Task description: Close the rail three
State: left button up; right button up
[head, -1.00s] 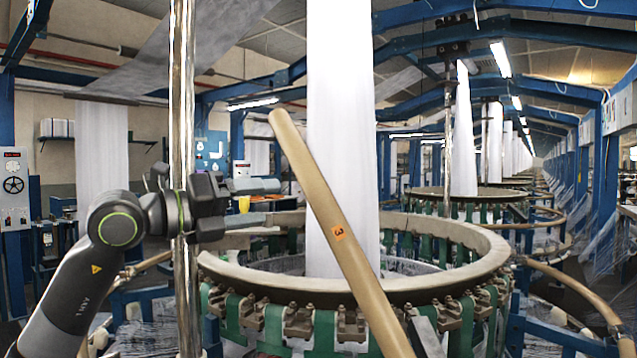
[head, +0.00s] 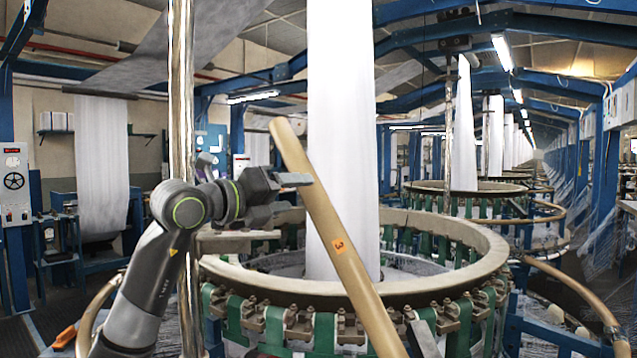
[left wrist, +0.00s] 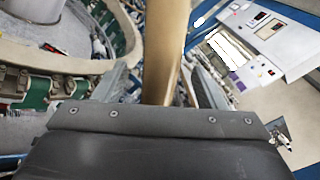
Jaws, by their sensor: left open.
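Rail three is a long tan rail (head: 349,268) with an orange label marked 3. It stands raised and tilted, its upper end free to the upper left and its lower end leaving the head view at the bottom. My left gripper (head: 293,193) is open at the rail's upper half, one finger overlapping the rail's left edge. In the left wrist view the rail (left wrist: 166,45) passes between the two fingers of my left gripper (left wrist: 162,85), and I see gaps beside it. Whether a finger touches it I cannot tell. My right gripper is not in view.
The round loom ring (head: 480,262) with green straps lies behind the rail, with a white fabric column (head: 342,120) rising from its middle. A shiny vertical pole (head: 181,90) stands left, close to my left arm. A control panel (left wrist: 258,35) shows in the left wrist view.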

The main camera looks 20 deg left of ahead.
aim_at(303, 191)
pick_arm(q)
jog(key=p+x, duration=0.2)
jog(key=x, duration=0.4)
jog(key=shift+s+d+r, duration=0.1)
jog(key=shift+r, duration=0.1)
jog(key=shift+w+d+f, duration=0.2)
jog(key=shift+w+d, duration=0.1)
jog(key=shift+w, duration=0.4)
jog(key=shift+c, duration=0.3)
